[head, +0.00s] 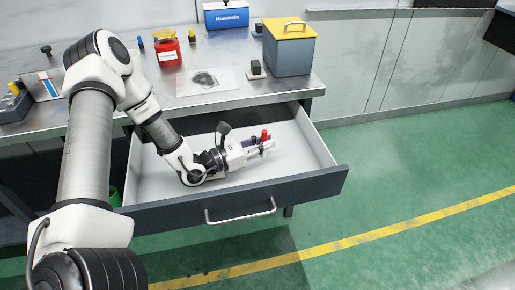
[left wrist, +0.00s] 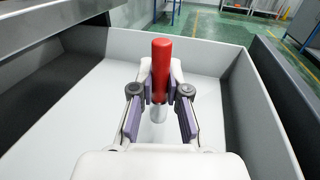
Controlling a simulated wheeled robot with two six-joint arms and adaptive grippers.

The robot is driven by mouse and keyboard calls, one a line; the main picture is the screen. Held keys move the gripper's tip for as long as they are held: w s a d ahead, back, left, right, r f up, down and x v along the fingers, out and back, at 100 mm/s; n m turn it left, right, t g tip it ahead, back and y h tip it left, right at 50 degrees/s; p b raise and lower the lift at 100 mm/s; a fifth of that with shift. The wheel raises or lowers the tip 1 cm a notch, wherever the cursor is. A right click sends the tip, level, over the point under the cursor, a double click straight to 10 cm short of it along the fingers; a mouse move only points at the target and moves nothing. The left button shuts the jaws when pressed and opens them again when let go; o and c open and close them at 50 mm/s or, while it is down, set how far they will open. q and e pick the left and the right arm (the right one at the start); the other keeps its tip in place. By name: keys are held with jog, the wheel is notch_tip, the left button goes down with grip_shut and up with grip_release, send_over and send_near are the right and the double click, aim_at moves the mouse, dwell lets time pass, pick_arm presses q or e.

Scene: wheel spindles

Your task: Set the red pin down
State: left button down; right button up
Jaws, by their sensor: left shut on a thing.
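The red pin (left wrist: 161,70) stands upright between the fingers of my left gripper (left wrist: 160,92) in the left wrist view. Its top is red and its lower part is pale metal. My left gripper (head: 266,146) is shut on it, inside the open drawer (head: 310,146). In the head view the red pin (head: 264,134) shows as a small red tip at the fingers. Whether its lower end touches the drawer floor, I cannot tell. My right gripper is not in view.
The drawer floor around the gripper is clear. The drawer's front wall (head: 240,198) and side walls stand close around it. On the bench above are a blue box with a yellow lid (head: 289,50), a red container (head: 167,50) and a blue case (head: 226,15).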

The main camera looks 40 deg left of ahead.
aim_at(264, 156)
pick_arm(q)
notch_tip(264, 156, down, 3)
jog(key=shift+f+b, duration=0.2)
jog(key=shift+b, duration=0.15)
jog(key=shift+f, duration=0.25)
jog(key=shift+f, duration=0.15)
jog(key=c, duration=1.2)
grip_release()
